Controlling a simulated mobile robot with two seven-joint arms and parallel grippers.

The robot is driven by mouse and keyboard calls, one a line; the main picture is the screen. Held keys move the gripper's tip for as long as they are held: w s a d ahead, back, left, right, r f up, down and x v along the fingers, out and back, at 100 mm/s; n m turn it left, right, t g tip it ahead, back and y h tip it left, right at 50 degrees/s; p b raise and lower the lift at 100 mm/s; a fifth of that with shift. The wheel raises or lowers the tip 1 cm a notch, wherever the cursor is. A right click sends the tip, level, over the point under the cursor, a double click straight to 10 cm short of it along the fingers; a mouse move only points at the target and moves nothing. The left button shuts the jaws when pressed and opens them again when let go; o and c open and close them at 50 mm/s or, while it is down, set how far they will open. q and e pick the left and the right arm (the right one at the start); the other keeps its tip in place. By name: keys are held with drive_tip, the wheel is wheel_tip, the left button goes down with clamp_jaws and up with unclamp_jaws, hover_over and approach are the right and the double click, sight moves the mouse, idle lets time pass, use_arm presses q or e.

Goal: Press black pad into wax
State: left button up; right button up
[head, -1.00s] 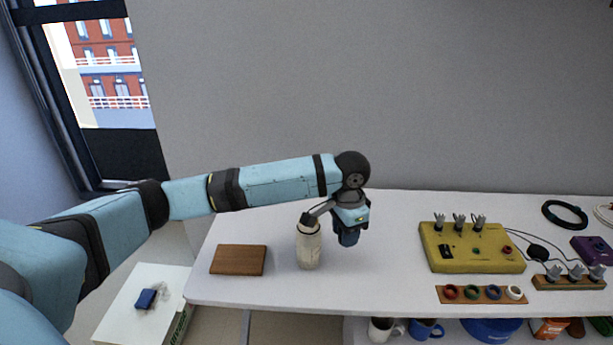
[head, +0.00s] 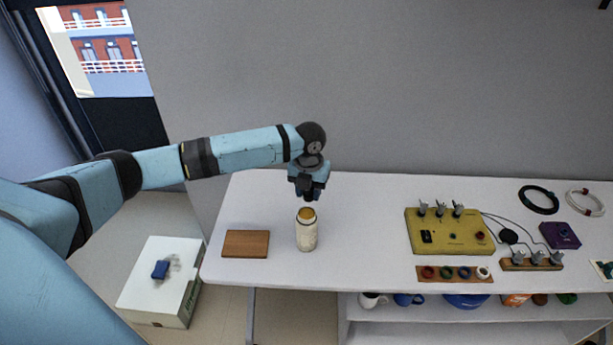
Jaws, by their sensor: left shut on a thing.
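A cream-coloured bottle-shaped container (head: 306,236) stands upright on the white table. Its open top shows amber material (head: 306,214), which looks like the wax. My left gripper (head: 308,192) is just above and behind the container's mouth, pointing down. It is shut on a small dark thing, which looks like the black pad; the dark fingers and the pad are hard to tell apart. A gap seems to show between the gripper and the container, but the depth is hard to judge. My right gripper is not in view.
A brown wooden board (head: 246,244) lies left of the container. A yellow box with knobs (head: 449,246) and a strip of coloured rings (head: 455,274) are to the right. A black cable coil (head: 538,200) lies farther back. The table between container and yellow box is clear.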

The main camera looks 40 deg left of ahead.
use_arm(q)
drive_tip(key=shift+a+r+m, duration=0.25)
drive_tip(key=shift+a+m, duration=0.05)
drive_tip(key=shift+m, duration=0.5)
drive_tip(key=shift+f, duration=0.15)
drive_tip(key=b, duration=0.4)
hover_over(306, 214)
wheel_tip(306, 214, down, 5)
drive_tip(key=shift+r, duration=0.2)
drive_tip(key=shift+f+b, duration=0.6)
drive_tip(key=shift+b, duration=0.2)
drive_tip(key=shift+f, duration=0.5)
drive_tip(key=shift+d+f+p, duration=0.1)
drive_tip(key=shift+p, duration=0.3)
idle(1.4)
